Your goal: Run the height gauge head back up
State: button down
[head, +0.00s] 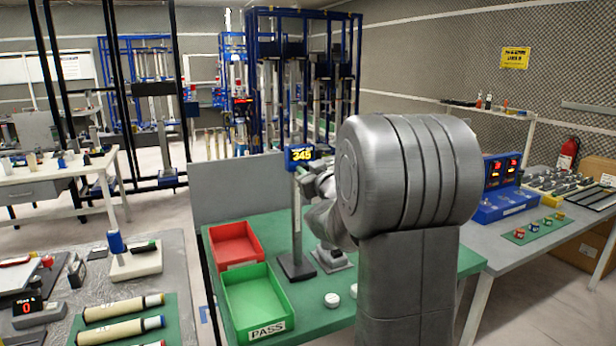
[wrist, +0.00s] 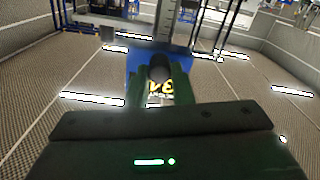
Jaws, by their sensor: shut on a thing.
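The height gauge stands upright on the green mat, with a slim grey column (head: 297,220) on a dark base. Its blue head (head: 299,155) with a yellow readout, apparently 345, is at the top of the column. In the wrist view the blue head (wrist: 133,62) is straight ahead, its yellow digits partly covered. My gripper (wrist: 159,82) is shut on a dark rounded knob (wrist: 159,66) in front of the head. In the head view my arm hides most of the gripper, which reaches the gauge from the right.
A red tray (head: 236,226) and a green PASS tray (head: 240,297) lie left of the gauge. Small white round parts (head: 332,300) are on the mat to its right. A grey panel (head: 235,185) stands behind. Another dark-based stand (head: 331,262) is close on the right.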

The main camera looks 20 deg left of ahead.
jog(key=shift+r, duration=0.1)
jog(key=c, duration=1.3)
grip_release()
jog(key=shift+o, duration=0.2)
jog(key=b+v, duration=0.1)
jog(key=v, duration=1.3)
jog(key=shift+b, duration=0.35)
jog(key=shift+w+a, duration=0.15)
jog(key=shift+w, duration=0.05)
jog(key=p+x, duration=0.1)
jog(key=x, duration=1.1)
jog(key=shift+w+a+p, duration=0.2)
jog(key=shift+a+p, duration=0.1)
jog(key=shift+w+a+f+b, duration=0.15)
jog(key=shift+f+b, duration=0.05)
jog(key=shift+f, duration=0.25)
jog(key=shift+w+a+f+b, duration=0.1)
jog(key=shift+a+f+b, duration=0.1)
jog(key=shift+f, duration=0.25)
